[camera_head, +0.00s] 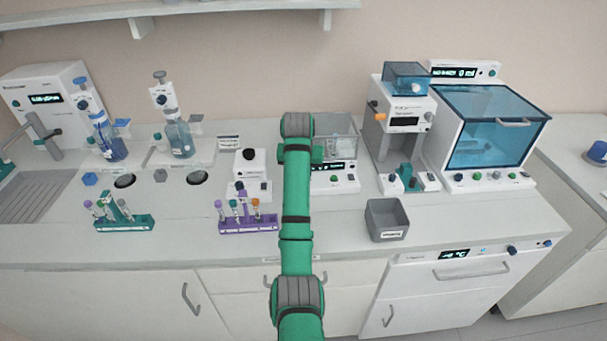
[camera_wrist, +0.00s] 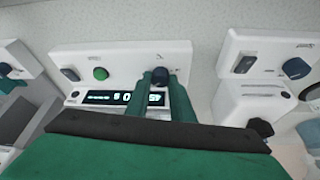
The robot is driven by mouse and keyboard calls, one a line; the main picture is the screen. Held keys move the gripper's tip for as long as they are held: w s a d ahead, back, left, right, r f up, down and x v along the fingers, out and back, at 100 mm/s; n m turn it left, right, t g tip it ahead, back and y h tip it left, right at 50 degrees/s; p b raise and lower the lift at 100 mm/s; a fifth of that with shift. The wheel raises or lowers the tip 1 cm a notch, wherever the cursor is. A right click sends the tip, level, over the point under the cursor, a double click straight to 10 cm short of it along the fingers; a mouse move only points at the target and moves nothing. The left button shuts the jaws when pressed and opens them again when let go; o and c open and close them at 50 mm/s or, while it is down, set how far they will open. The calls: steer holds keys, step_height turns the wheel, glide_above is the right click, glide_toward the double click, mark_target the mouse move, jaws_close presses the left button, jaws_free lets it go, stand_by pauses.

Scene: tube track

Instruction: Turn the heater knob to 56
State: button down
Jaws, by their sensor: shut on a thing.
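The heater is a white device with a clear-walled bath; its front (camera_head: 341,184) shows partly behind my green arm in the head view. In the wrist view its white panel (camera_wrist: 120,62) has a lit display (camera_wrist: 120,97), whose digits I cannot read surely. My gripper (camera_wrist: 161,80) is shut on the dark heater knob (camera_wrist: 160,75), with a green finger on each side of it. The fingers cover part of the knob, so its pointer cannot be made out. In the head view my arm hides the gripper's tips.
A green button (camera_wrist: 100,73) and a dark switch (camera_wrist: 70,74) sit beside the knob on the panel. A purple tube rack (camera_head: 248,227) stands left of my arm, a grey bin (camera_head: 387,219) right. A white dispenser (camera_head: 405,125) stands close to the heater's right.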

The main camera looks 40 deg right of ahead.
steer(key=m+g+h, duration=0.1)
steer(key=m, duration=0.3)
steer(key=shift+w+a+r, duration=0.1)
steer(key=shift+w, duration=0.05)
steer(key=shift+m+g, duration=0.6)
steer(key=shift+m, duration=0.8)
steer(key=c, duration=1.5)
jaws_free()
steer(key=shift+c, duration=0.2)
